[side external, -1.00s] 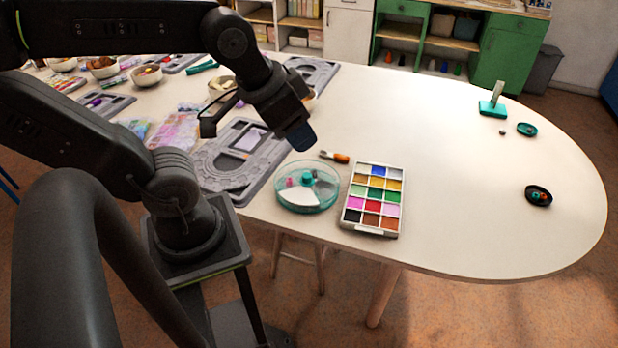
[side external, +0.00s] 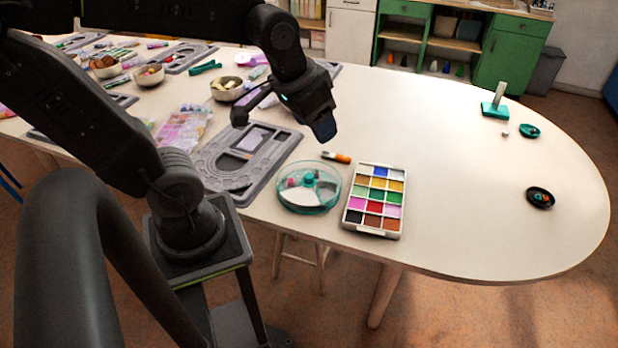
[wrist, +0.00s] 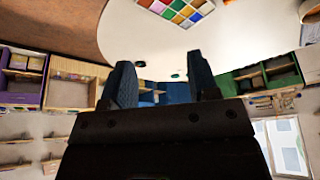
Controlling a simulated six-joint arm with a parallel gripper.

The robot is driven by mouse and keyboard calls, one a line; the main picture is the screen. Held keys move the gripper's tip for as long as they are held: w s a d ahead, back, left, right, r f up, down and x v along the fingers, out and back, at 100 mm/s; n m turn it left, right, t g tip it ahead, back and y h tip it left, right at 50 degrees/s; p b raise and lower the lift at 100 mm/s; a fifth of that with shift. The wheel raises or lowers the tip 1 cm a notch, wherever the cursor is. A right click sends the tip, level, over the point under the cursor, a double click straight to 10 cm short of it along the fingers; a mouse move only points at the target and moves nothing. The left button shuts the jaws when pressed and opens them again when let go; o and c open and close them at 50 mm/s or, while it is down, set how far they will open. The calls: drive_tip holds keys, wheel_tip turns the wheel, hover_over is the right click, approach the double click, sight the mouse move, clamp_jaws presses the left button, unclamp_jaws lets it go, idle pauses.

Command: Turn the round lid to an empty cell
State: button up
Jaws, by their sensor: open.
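A round, clear teal container with a lid (side external: 309,187) and a small teal knob in its middle stands near the table's front edge. Pink pieces show through its left part, and a pale section lies at its front. Which cells are empty is too small to tell. My gripper (side external: 322,130) is above the table, behind and slightly right of the lid, apart from it. In the wrist view my gripper (wrist: 162,82) has its two dark fingers wide apart with nothing between them. The lid does not show in that view.
A paint set (side external: 374,200) lies right of the container, with an orange-tipped marker (side external: 336,157) behind. A grey bead board (side external: 247,155) lies to the left. Bowls and bags fill the far left. A black dish (side external: 539,197) and teal stand (side external: 495,108) are right; the right-centre table is clear.

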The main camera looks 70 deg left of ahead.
drive_tip(key=w+a+f+n+g, duration=0.3)
drive_tip(key=w+a+f, duration=0.45)
drive_tip(key=a, duration=0.35)
drive_tip(key=n+g, duration=0.2)
drive_tip(key=n, duration=0.1)
approach(309, 176)
drive_tip(key=f, duration=0.9)
drive_tip(key=shift+s+a+f, duration=0.2)
drive_tip(key=shift+a+f, duration=0.05)
drive_tip(key=shift+a, duration=0.05)
clamp_jaws()
